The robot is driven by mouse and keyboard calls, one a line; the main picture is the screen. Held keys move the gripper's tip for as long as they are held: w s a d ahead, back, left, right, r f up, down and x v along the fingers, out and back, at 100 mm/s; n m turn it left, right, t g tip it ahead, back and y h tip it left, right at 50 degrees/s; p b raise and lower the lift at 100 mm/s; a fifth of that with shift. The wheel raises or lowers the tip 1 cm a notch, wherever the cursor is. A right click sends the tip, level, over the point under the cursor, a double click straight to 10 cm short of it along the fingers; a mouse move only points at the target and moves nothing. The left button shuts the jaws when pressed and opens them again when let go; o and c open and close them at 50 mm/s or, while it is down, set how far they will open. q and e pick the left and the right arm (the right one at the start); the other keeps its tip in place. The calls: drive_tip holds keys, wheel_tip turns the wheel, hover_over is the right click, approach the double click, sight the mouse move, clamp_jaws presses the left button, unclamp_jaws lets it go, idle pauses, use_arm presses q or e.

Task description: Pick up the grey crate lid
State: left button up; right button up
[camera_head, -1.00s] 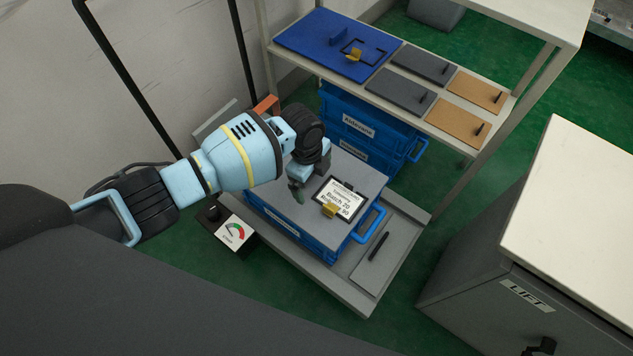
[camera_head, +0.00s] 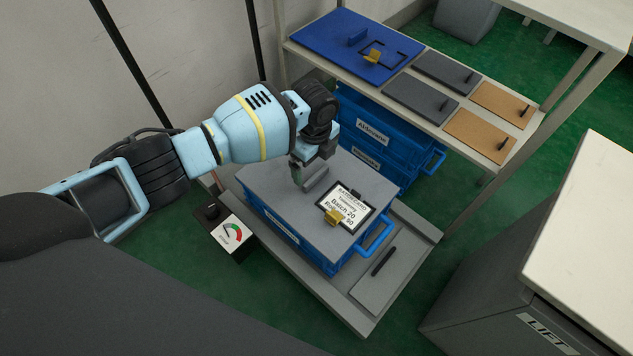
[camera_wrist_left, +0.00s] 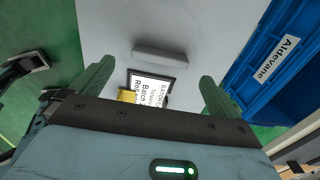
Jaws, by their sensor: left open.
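The grey crate lid (camera_head: 274,197) lies flat on a blue crate (camera_head: 282,232) in the head view. A grey raised bar handle (camera_head: 316,178) stands on the lid, and a card reading "Batch 20" (camera_head: 347,206) with a yellow clip lies on it. My left gripper (camera_head: 312,168) is above the lid, close to the bar. In the left wrist view the lid (camera_wrist_left: 200,35) fills the middle. The bar (camera_wrist_left: 160,55) shows beyond and between the spread green fingers (camera_wrist_left: 155,88). The gripper is open and empty. My right gripper is not in view.
The crate stands on a grey platform (camera_head: 408,221) with a dial gauge (camera_head: 232,234) beside it. Blue crates (camera_head: 372,131) stand behind, under a shelf (camera_head: 402,68) holding a blue board and several flat panels. A cabinet marked LIFT (camera_head: 545,333) is at right.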

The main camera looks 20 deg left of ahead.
sight(316, 175)
use_arm(q)
wheel_tip(316, 175, down, 4)
drive_tip(key=shift+d+f+b, duration=0.1)
drive_tip(key=shift+f+b, duration=0.05)
drive_tip(key=shift+b, duration=0.95)
drive_tip(key=shift+f, duration=0.5)
drive_tip(key=shift+r, duration=0.1)
drive_tip(key=c, duration=1.1)
drive_tip(key=shift+r, duration=0.5)
drive_tip(key=shift+r+p, duration=0.85)
drive_tip(key=shift+r, duration=0.65)
drive_tip(key=s+p, duration=0.1)
drive_tip(key=s, duration=0.1)
drive_tip(key=s+a+p, duration=0.1)
drive_tip(key=s+p, duration=0.1)
drive_tip(key=s, duration=0.1)
drive_tip(key=s+r+p, duration=0.1)
drive_tip(key=s+p, duration=0.1)
drive_tip(key=s, duration=0.1)
drive_tip(key=shift+s+a, duration=0.15)
drive_tip(key=shift+s, duration=0.1)
drive_tip(key=s+p, duration=0.2)
drive_tip(key=s, duration=0.5)
drive_tip(key=shift+a, duration=0.45)
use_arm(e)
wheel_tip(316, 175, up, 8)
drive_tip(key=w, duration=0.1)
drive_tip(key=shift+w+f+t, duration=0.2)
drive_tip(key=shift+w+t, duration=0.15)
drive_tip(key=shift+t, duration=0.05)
